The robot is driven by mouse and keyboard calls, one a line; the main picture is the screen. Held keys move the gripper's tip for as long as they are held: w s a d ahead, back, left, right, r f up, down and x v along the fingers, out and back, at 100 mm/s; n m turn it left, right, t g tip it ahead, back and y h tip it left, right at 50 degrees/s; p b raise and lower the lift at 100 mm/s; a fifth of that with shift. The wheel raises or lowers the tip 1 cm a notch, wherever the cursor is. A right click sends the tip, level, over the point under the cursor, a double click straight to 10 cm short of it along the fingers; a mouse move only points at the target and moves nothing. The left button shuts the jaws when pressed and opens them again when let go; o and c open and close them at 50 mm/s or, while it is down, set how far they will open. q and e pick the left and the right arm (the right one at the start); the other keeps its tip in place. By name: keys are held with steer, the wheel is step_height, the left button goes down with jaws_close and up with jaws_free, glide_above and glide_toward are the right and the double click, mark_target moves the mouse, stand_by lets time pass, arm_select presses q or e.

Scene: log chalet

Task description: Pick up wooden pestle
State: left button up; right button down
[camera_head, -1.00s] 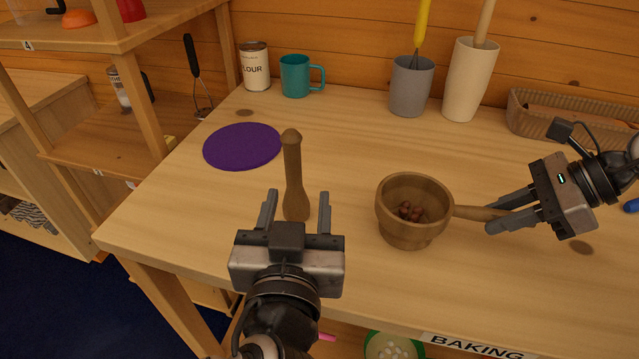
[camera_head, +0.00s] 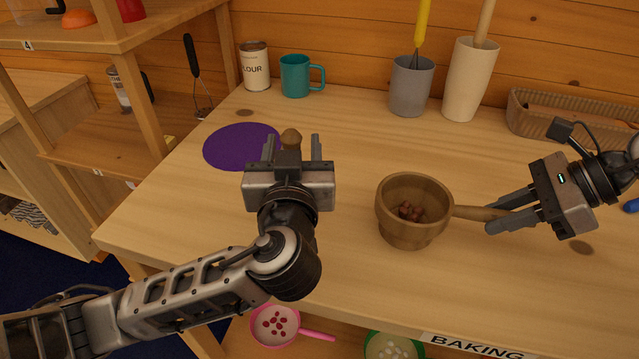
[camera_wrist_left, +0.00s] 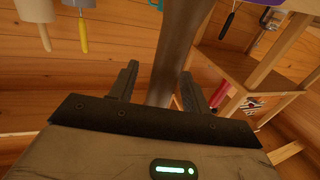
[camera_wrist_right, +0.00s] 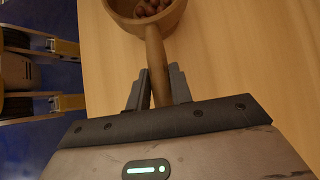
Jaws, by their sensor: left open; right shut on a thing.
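The wooden pestle (camera_head: 291,138) stands upright on the table; only its knobbed top shows in the head view, the rest hidden behind my left gripper (camera_head: 291,146). In the left wrist view the pestle's shaft (camera_wrist_left: 176,50) runs between the two open fingers (camera_wrist_left: 160,88). I cannot tell whether either finger touches it. My right gripper (camera_head: 490,222) is shut on the handle (camera_wrist_right: 155,60) of the wooden mortar (camera_head: 395,230), a bowl with several brown nuts (camera_head: 410,212) inside. The mortar appears to rest on the table.
A purple round mat (camera_head: 225,148) lies behind and left of the pestle. A woven basket (camera_head: 530,122) is at the back right.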

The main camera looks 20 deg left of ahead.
arm_select(q)
steer(key=shift+w+a, duration=0.15)
steer(key=shift+w, duration=0.2)
jaws_close()
